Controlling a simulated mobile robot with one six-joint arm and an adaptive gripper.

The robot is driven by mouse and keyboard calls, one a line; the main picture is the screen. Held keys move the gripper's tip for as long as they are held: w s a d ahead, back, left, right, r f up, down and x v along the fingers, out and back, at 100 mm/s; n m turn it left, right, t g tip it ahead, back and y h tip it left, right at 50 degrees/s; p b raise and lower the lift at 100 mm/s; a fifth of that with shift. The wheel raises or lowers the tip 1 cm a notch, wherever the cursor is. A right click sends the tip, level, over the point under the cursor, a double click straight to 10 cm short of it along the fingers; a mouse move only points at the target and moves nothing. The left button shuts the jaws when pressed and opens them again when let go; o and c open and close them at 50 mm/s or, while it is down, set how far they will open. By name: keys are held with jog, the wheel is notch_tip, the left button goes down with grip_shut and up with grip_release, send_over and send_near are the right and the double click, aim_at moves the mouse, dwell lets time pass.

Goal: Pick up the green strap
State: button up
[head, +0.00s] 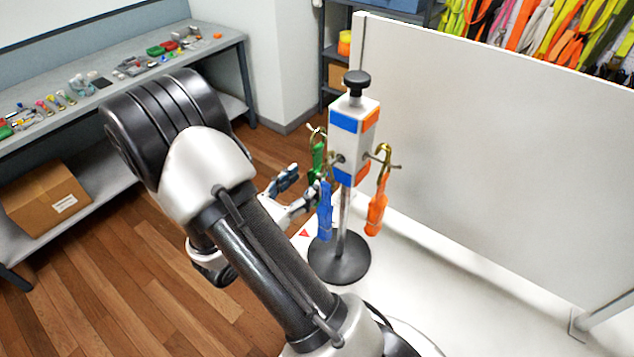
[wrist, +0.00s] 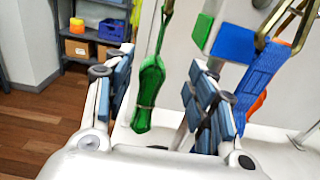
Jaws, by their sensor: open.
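The green strap (head: 318,158) hangs folded from a hook on the left side of the stand's block (head: 343,145). In the wrist view the green strap (wrist: 150,88) hangs upright between my two blue-padded fingers, with clear gaps on both sides. My gripper (wrist: 162,85) is open and empty. In the head view my gripper (head: 300,190) is at the left of the stand, low beside the green strap, partly hidden by the blue strap.
The blue strap (head: 325,212) hangs on the near side, just right of my right finger in the wrist view (wrist: 262,72). The orange strap (head: 377,205) hangs on the right. The round black base (head: 340,262) stands on a white surface before a white panel (head: 490,150).

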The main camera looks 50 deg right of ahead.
aim_at(313, 159)
jog(key=d, duration=0.4)
jog(key=w+d+b, duration=0.1)
jog(key=d, duration=0.1)
jog(key=shift+d+f, duration=0.2)
jog(key=shift+d, duration=0.15)
jog(key=shift+w, duration=0.1)
jog(key=shift+c, duration=0.3)
jog(key=c, duration=1.1)
jog(key=shift+r, duration=0.1)
jog(key=shift+c, duration=0.2)
jog(key=shift+r+p, duration=0.35)
jog(key=shift+r, duration=0.3)
notch_tip(313, 159, up, 3)
jog(key=shift+f+p, duration=0.2)
jog(key=shift+p, duration=0.25)
jog(key=w+d, duration=0.3)
jog(key=w, duration=1.4)
jog(key=shift+w+f+p, duration=0.25)
jog(key=shift+w+p, duration=0.1)
